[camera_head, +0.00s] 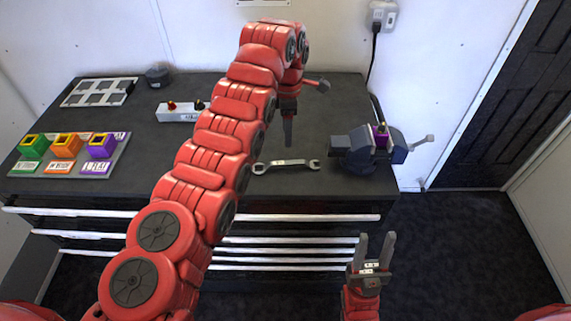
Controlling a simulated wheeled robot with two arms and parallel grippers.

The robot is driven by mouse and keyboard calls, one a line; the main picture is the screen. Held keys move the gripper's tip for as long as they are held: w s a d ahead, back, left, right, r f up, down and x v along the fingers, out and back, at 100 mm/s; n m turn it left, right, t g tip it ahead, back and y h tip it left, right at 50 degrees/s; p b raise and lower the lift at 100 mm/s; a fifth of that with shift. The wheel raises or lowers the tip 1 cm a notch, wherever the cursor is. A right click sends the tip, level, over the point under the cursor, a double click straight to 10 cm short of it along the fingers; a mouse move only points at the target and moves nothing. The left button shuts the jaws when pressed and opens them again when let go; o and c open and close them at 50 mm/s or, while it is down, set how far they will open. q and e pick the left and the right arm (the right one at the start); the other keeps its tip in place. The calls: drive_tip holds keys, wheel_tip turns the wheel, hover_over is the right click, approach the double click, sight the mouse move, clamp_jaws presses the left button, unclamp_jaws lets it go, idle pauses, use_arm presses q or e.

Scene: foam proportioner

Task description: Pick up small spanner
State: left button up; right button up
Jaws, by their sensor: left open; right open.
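A small silver spanner (287,163) lies flat on the dark workbench (330,105). Its right end is close to the vise, and its left end is beside my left arm. My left gripper (288,134) points down just behind the spanner, apart from it in the picture. Its fingers are seen nearly edge-on, and it holds nothing that I can see. My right gripper (375,252) is open and empty, with its fingers up, in front of the bench's drawers.
A grey-blue vise (360,150) with a purple part stands right of the spanner. A tray (122,158) with green, orange and purple blocks, a grey rack (99,92), a dark round pot (158,77) and a white labelled block (178,115) are at left. My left arm crosses the bench.

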use_arm(q)
drive_tip(key=b, duration=0.1)
hover_over(285, 163)
drive_tip(key=f, duration=0.7)
drive_tip(key=shift+s+d, duration=0.25)
drive_tip(key=shift+d, duration=0.05)
drive_tip(key=shift+w+a+f+p, duration=0.1)
drive_tip(key=shift+a+f+p, duration=0.05)
drive_tip(key=shift+f+p, duration=0.15)
drive_tip(key=f, duration=0.1)
drive_tip(key=f+p, duration=0.2)
drive_tip(key=shift+w+a+f, duration=0.1)
drive_tip(key=shift+w+f, duration=0.15)
drive_tip(key=shift+f, duration=0.5)
drive_tip(key=shift+f, duration=0.25)
clamp_jaws()
